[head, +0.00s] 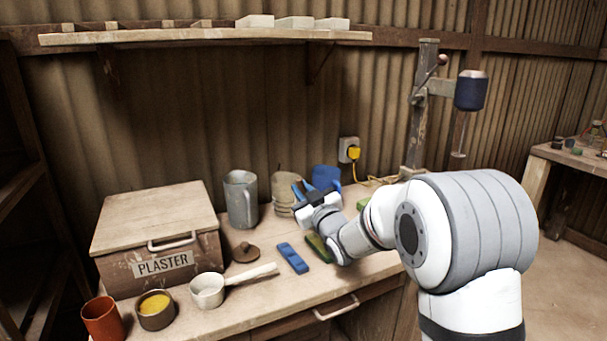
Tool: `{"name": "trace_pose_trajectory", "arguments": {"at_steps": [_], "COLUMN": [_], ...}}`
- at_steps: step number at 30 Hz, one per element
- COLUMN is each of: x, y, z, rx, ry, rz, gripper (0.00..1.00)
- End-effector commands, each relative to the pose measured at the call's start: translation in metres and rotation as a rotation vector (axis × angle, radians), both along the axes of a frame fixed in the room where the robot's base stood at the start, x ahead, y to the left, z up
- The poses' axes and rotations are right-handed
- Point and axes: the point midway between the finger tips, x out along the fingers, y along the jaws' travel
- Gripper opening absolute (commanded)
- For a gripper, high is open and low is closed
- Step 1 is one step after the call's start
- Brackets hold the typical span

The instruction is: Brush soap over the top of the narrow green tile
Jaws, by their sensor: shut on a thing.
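My gripper (302,190) is above the bench, in front of a pale ridged jar and a blue jug. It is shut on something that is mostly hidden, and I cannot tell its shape. A green piece (315,243) lies on the bench below the gripper, partly covered by my arm. Another green piece (362,204) shows behind my arm, farther back. I cannot tell which of the two is the narrow tile. I cannot make out a brush or any soap.
A blue block (292,258) lies left of the nearer green piece. Behind are a grey mug (241,199), the ridged jar (282,190) and the blue jug (326,177). A plaster box (158,235), white ladle (208,290), yellow-filled bowl (155,309) and press post (422,110) surround the workspace.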

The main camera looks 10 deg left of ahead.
Motion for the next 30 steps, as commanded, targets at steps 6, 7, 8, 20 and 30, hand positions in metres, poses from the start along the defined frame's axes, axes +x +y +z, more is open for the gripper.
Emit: {"name": "trace_pose_trajectory", "arguments": {"at_steps": [6, 7, 8, 20, 30], "x": [0.0, 0.0, 0.0, 0.0, 0.0], "y": [0.0, 0.0, 0.0, 0.001, 0.001], "z": [0.022, 0.025, 0.028, 0.042, 0.042], "rx": [0.0, 0.0, 0.001, 0.0, 0.0], "ry": [-0.002, -0.002, -0.003, -0.001, -0.001], "rz": [0.0, 0.0, 0.001, 0.001, 0.001], "gripper": [0.0, 0.0, 0.0, 0.0, 0.0]}}
